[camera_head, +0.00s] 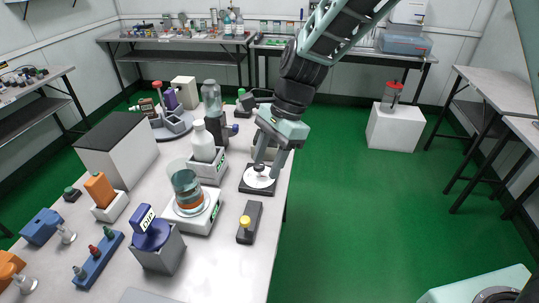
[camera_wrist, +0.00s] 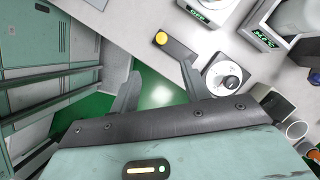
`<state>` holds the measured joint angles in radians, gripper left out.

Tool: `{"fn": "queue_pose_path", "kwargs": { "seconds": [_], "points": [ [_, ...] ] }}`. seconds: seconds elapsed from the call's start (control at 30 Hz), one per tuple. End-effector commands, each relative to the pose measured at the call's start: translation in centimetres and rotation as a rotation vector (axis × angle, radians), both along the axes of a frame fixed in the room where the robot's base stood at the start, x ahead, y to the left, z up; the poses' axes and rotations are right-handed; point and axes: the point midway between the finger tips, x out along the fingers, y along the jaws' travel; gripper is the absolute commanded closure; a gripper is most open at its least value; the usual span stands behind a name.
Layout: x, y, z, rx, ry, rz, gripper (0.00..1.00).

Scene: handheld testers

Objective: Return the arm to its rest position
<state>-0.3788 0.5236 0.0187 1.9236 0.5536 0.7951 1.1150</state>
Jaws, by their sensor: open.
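My gripper (camera_head: 269,161) is at the right edge of the long bench, above a dark square base with a white round disc and small knob (camera_head: 258,178). In the wrist view my gripper (camera_wrist: 160,78) has its two fingers spread with nothing between them, over the green floor and the bench edge. The white disc with its knob (camera_wrist: 228,78) lies just right of the right finger there. From these views I cannot tell whether a finger touches the disc. My arm reaches down from the top of the head view.
The bench (camera_head: 240,270) is crowded: a beaker on a white device (camera_head: 190,195), a white bottle (camera_head: 202,142), a grey block with a yellow button (camera_head: 249,222) and a grey box (camera_head: 117,145). Green floor (camera_head: 370,210) to the right is free. A white cube (camera_head: 395,128) stands farther back.

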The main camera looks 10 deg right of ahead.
Motion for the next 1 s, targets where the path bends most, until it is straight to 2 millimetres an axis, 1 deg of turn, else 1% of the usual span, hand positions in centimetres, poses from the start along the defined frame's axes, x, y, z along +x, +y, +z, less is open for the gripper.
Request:
{"fn": "queue_pose_path", "kwargs": {
  "seconds": [0.13,0.53,0.63,0.67,0.77,0.87,0.9,0.97,1.0],
  "points": [
    [0.1,-0.3,0.6,-0.001,-0.001,0.0,0.54],
    [0.1,-0.3,0.7,-0.001,0.0,0.0,0.54],
    [-0.5,-0.2,1.0,0.001,-0.012,0.035,0.54],
    [-1.0,-0.2,1.2,0.003,-0.022,0.064,0.54],
    [-3.6,-0.1,2.5,0.009,-0.08,0.23,0.54],
    [-7.8,-0.5,4.0,0.013,-0.172,0.502,0.54],
    [-9.6,-0.8,4.5,0.013,-0.213,0.627,0.54],
    [-12.3,-1.4,5.1,0.009,-0.274,0.818,0.54],
    [-14.0,-1.9,5.4,0.004,-0.31,0.944,0.54]
  ]
}}
